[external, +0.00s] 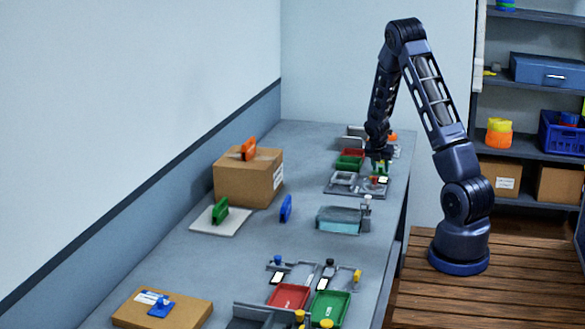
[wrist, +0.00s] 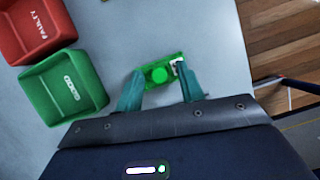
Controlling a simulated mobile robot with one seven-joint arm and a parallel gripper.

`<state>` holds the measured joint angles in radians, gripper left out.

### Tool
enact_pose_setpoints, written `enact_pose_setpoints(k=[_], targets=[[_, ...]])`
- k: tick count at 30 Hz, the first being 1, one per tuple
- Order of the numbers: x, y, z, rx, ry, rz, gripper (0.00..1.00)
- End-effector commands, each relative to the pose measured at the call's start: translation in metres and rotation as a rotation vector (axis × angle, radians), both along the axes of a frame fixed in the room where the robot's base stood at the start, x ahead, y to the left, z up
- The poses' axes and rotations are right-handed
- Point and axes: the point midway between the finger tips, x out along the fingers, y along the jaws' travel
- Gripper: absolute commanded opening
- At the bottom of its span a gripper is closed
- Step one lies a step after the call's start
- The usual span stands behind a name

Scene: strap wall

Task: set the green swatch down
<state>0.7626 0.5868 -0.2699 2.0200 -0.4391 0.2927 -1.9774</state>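The green swatch (wrist: 158,73) is a small flat green piece with a round raised middle and a pale mark at its right end. It sits between the teal fingertips of my gripper (wrist: 158,78) in the wrist view, with a fingertip against each end. In the external view my gripper (external: 380,158) points down over the far end of the bench, with a bit of green (external: 380,168) at its tips. The gap between the swatch and the surface below cannot be told.
A green bin (wrist: 65,90) and a red bin marked FAULTY (wrist: 37,30) stand left of my gripper. Grey benchtop (wrist: 205,40) is clear around the swatch; its edge lies to the right. A cardboard box (external: 240,180) and a clear case (external: 340,220) stand nearer on the bench.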

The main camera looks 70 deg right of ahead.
Motion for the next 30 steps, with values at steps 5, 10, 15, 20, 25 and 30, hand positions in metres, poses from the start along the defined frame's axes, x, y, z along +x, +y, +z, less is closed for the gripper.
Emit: enact_pose_setpoints(k=[5,10,15,20,25,30], targets=[[0.0,0.0,0.002,0.0,0.0,0.0,0.38],[0.001,0.004,0.013,-0.001,-0.002,0.001,0.38],[0.003,0.014,0.038,-0.002,-0.004,0.001,0.38],[0.004,0.024,0.063,-0.001,-0.003,0.0,0.38],[0.006,0.034,0.088,-0.001,-0.003,0.001,0.38],[0.007,0.042,0.105,-0.001,-0.002,0.001,0.38]])
